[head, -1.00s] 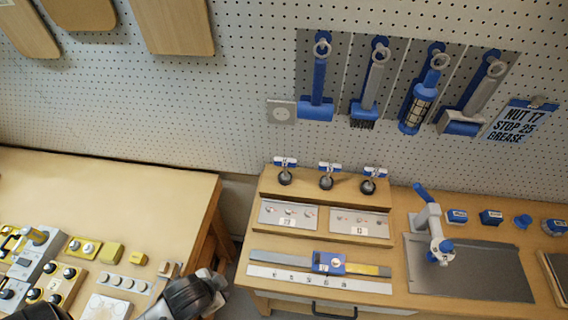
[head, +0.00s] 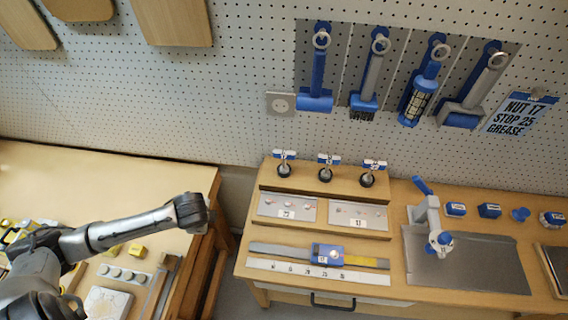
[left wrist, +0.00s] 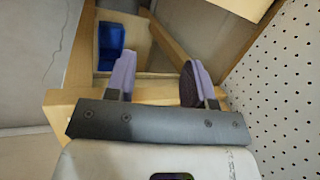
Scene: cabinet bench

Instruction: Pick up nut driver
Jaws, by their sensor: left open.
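Three small upright tools with blue-and-white labelled tops and dark round lower ends stand in a row on the raised wooden rack of the right bench: left (head: 284,160), middle (head: 327,166) and right (head: 371,171). They look like the nut drivers; their label numbers are too small to read surely. My left arm reaches in from the left over the left bench, well left of the rack. Its fingers cannot be made out in the head view. In the left wrist view my left gripper (left wrist: 158,77) is open, with nothing between its two purple fingers. My right gripper is not in view.
A card (head: 522,112) on the pegboard reads "NUT 17 STOP 25 GREASE". Blue-handled tools hang beside it. A blue sliding stop (head: 329,254) sits on a ruled bar before the rack. A lever press (head: 430,220) stands right. A gap separates the benches.

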